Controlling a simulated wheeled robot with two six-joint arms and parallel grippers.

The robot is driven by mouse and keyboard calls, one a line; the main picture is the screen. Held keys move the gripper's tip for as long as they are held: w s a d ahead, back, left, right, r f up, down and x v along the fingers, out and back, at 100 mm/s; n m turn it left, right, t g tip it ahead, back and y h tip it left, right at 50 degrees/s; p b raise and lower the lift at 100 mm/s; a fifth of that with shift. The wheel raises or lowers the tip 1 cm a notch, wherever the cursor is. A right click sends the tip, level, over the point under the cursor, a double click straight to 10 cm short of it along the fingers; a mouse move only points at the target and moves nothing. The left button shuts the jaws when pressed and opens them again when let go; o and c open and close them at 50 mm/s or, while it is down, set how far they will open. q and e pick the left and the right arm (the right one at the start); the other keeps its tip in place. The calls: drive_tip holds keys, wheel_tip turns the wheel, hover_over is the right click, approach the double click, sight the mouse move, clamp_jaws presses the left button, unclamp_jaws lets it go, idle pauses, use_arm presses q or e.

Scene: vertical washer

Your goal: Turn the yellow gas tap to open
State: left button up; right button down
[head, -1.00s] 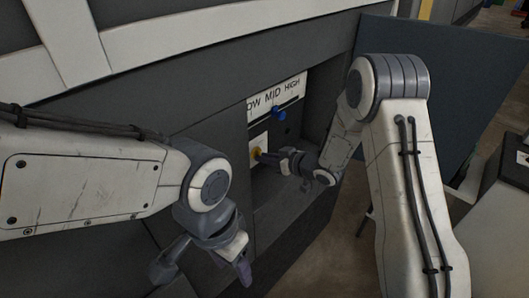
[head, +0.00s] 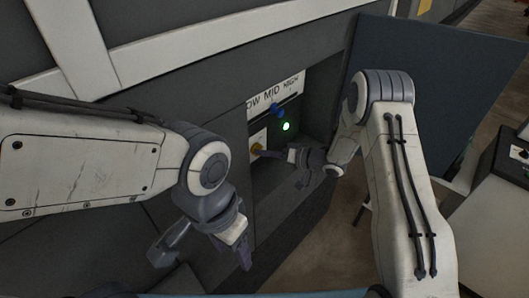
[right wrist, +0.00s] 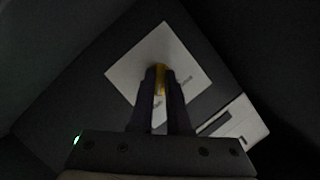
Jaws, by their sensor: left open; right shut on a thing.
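The yellow gas tap (head: 257,148) sits on a white plate (head: 258,138) inside a recess in the dark machine. My right gripper (head: 268,153) reaches into the recess from the right and is shut on the tap. In the right wrist view the tap (right wrist: 160,76) shows between the two fingers, which hide part of it. The white plate (right wrist: 190,62) around it carries small lettering too blurred to read. My left gripper (head: 205,258) is open and empty, low in front of the machine. A green light (head: 286,127) glows right of the tap.
The recess side walls stand close to my right gripper. A blue-grey panel (head: 455,90) stands at the right, with a white cabinet (head: 490,225) beyond.

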drive_tip(key=shift+w+r, duration=0.1)
idle(0.4)
drive_tip(key=c, duration=0.9)
unclamp_jaws()
drive_tip(key=b+v, duration=0.3)
drive_tip(key=v, duration=0.7)
drive_tip(key=shift+d+b, duration=0.25)
drive_tip(key=shift+b, duration=0.15)
